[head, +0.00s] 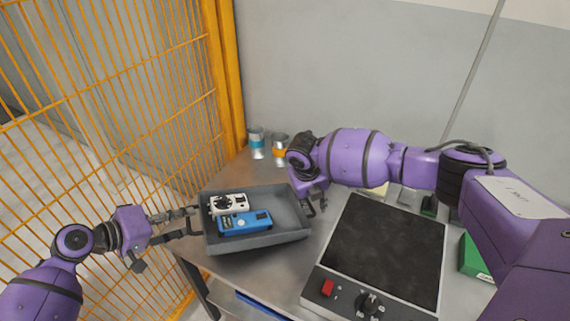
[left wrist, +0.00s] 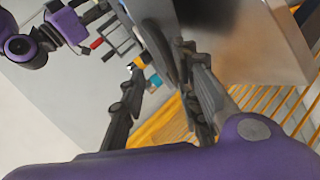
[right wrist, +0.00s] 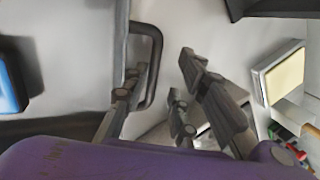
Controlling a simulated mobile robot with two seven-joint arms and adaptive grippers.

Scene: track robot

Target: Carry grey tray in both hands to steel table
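The grey tray (head: 288,212) lies at the left end of a metal-topped table (head: 285,262); I cannot tell whether this is the steel table. A white device (head: 229,203) and a blue device (head: 244,222) lie in the tray. My left gripper (head: 190,222) is open at the tray's left side; its spread fingers also show in the left wrist view (left wrist: 160,95), with the dark tray edge beyond and between them. My right gripper (head: 316,204) is open at the tray's right end. In the right wrist view, a dark loop handle (right wrist: 154,62) is beside its left finger.
A hotplate (head: 385,250) with a red switch stands close right of the tray. An orange mesh fence (head: 110,90) runs along the left, close to my left arm. A green box (head: 474,258) is at the right.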

